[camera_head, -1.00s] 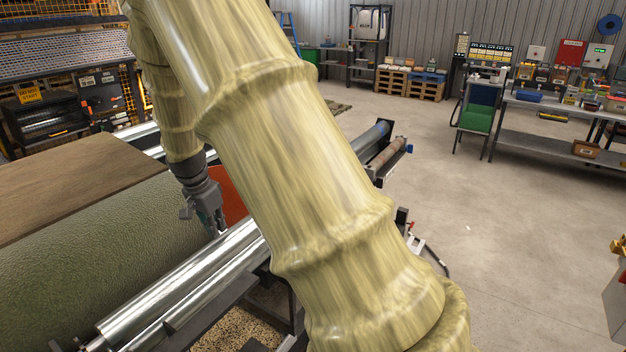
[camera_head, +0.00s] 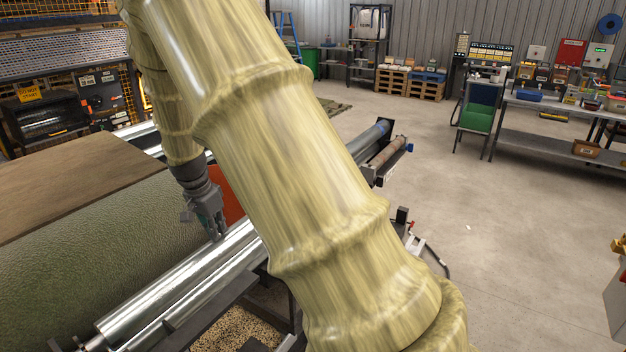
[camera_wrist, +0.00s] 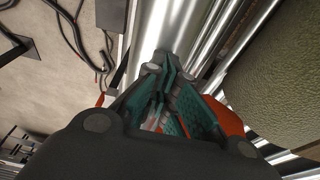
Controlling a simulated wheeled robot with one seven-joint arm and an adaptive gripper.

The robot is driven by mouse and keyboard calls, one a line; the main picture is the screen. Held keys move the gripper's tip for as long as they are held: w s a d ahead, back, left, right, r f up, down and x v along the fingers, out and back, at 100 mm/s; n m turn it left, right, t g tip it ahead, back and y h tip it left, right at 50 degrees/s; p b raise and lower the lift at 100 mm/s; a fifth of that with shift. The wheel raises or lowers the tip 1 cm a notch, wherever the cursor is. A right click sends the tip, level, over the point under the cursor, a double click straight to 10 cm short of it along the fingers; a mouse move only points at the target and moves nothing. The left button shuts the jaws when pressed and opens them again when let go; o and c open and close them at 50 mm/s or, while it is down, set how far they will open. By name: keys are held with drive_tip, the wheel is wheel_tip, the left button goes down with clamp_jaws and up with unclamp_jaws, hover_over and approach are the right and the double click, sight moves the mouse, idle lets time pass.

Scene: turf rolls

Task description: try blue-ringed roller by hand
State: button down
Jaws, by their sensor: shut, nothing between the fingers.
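A shiny silver roller (camera_head: 180,291) runs diagonally from the lower left up behind my arm, beside the green turf roll (camera_head: 100,240). In the wrist view, my gripper's fingertips (camera_wrist: 164,62) are together in front of the silver roller (camera_wrist: 160,28). I cannot tell whether they touch it.
A second thin bar (camera_head: 205,292) lies along the silver roller's near side. A brown roller (camera_head: 388,152) sits in the frame at the far end. An orange-red plate (camera_head: 226,178) stands behind my gripper.

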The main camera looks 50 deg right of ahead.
sight(230, 245)
drive_tip(key=shift+s, duration=0.1)
drive_tip(key=shift+s+f, duration=0.3)
drive_tip(key=shift+s, duration=0.6)
drive_tip(key=shift+s+f, duration=0.25)
drive_tip(key=shift+s, duration=0.6)
drive_tip(key=shift+d, duration=0.1)
drive_tip(key=shift+w+r+p, duration=0.4)
drive_tip(key=shift+r+p, duration=0.2)
drive_tip(key=shift+r, duration=0.05)
drive_tip(key=shift+r+p, duration=1.25)
drive_tip(key=shift+r, duration=0.4)
